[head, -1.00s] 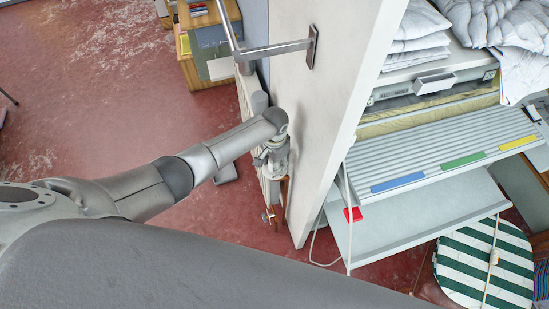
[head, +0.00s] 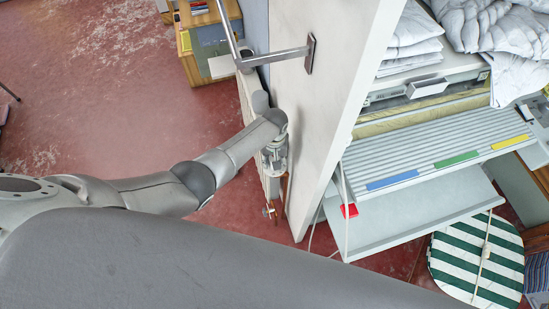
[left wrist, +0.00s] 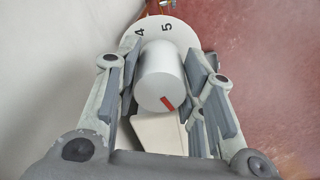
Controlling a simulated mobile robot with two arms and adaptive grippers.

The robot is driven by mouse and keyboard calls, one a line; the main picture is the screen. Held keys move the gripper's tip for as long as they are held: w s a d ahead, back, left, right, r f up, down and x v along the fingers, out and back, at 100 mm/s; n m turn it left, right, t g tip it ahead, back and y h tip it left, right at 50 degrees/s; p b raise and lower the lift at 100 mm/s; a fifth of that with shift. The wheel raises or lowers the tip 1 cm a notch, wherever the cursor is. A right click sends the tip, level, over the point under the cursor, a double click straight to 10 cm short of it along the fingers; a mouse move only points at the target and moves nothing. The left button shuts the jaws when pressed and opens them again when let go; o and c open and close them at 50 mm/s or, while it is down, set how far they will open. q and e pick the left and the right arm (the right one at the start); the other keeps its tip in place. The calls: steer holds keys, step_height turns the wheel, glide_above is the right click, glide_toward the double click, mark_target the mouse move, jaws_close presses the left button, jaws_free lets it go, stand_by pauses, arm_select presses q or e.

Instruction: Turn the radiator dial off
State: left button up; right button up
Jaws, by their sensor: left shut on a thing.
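The radiator dial (left wrist: 160,75) is a white round knob with a red mark on its face, seen in the left wrist view. Behind it is a white scale disc (left wrist: 150,28) where the numbers 4 and 5 show. The red mark sits low on the knob face, to the right of its middle. My left gripper (left wrist: 165,85) has a finger on each side of the knob and is shut on it. In the head view my left gripper (head: 272,165) is low beside the wall, and the knob is hidden there. My right gripper is not in view.
The radiator (head: 246,92) runs along the white partition wall (head: 310,110), which has a metal rail (head: 270,52). Right of the wall stands the ironer (head: 430,165) with white linen (head: 480,30). A wooden cabinet (head: 205,45) stands at the back. Red floor lies open at left.

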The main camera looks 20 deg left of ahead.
arm_select(q)
steer(key=shift+n, duration=0.3)
steer(key=o, duration=1)
step_height(320, 180, up, 12)
steer(key=shift+r, duration=0.1)
stand_by(0.4)
stand_by(0.4)
